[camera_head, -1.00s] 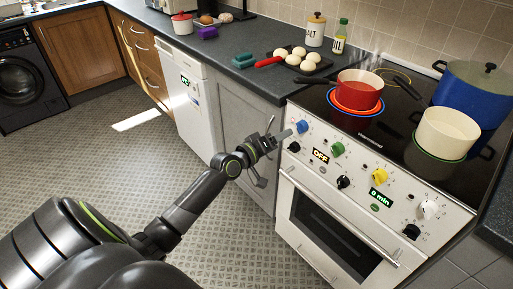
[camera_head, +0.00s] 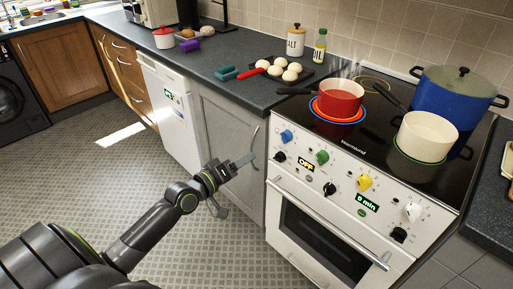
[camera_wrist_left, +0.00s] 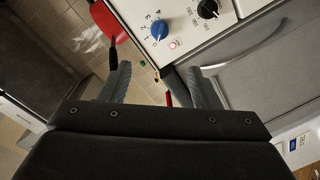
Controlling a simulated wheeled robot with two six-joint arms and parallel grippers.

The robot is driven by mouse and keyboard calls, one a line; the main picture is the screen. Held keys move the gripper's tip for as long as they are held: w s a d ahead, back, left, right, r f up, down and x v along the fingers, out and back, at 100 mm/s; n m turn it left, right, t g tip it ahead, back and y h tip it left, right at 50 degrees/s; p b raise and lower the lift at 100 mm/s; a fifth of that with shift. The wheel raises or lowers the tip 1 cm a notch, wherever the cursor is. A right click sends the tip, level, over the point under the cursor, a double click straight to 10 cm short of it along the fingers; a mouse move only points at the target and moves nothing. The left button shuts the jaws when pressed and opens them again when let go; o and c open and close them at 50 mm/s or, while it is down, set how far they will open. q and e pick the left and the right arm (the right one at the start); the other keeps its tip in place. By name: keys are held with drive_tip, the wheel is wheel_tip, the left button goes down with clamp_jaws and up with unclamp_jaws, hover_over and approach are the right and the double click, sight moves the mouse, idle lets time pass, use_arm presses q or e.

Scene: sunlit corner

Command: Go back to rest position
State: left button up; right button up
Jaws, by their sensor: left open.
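My left gripper (camera_head: 236,178) is open and empty, in front of the grey cabinet door left of the stove. Its two fingers also show apart in the left wrist view (camera_wrist_left: 160,88), with nothing between them held. The stove (camera_head: 330,195) stands to its right, apart from it. My right gripper is in neither view.
A red pan (camera_head: 340,97), a cream pot (camera_head: 427,136) and a blue pot (camera_head: 456,95) stand on the cooktop. White round items (camera_head: 291,75) lie on a dark board on the counter. The floor (camera_head: 90,185) at left is clear.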

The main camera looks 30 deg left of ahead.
use_arm(q)
drive_tip(key=s+a+f+g+y+p, duration=0.15)
drive_tip(key=s+f, duration=0.25)
drive_tip(key=f, duration=0.6)
drive_tip(key=s+a+f+m+g+y, duration=0.1)
drive_tip(key=s+a+f+g+y, duration=0.2)
drive_tip(key=f, duration=0.7)
drive_tip(key=s+a+f+g+y+p, duration=0.15)
drive_tip(key=s+f, duration=0.35)
drive_tip(key=f, duration=0.5)
drive_tip(key=s+d+f+m+g, duration=0.2)
drive_tip(key=s+f, duration=0.4)
drive_tip(key=s, duration=0.5)
drive_tip(key=s+d+f+m+g, duration=0.2)
drive_tip(key=s+d+f+g, duration=0.2)
drive_tip(key=s, duration=0.7)
drive_tip(key=s+d+f+m+g, duration=0.2)
drive_tip(key=s+d+f+g, duration=0.1)
drive_tip(key=s+f, duration=0.6)
drive_tip(key=shift+s+h+p, duration=0.35)
drive_tip(key=shift+s+h, duration=0.05)
drive_tip(key=shift+s, duration=0.65)
drive_tip(key=shift+f, duration=0.1)
drive_tip(key=shift+c, duration=0.3)
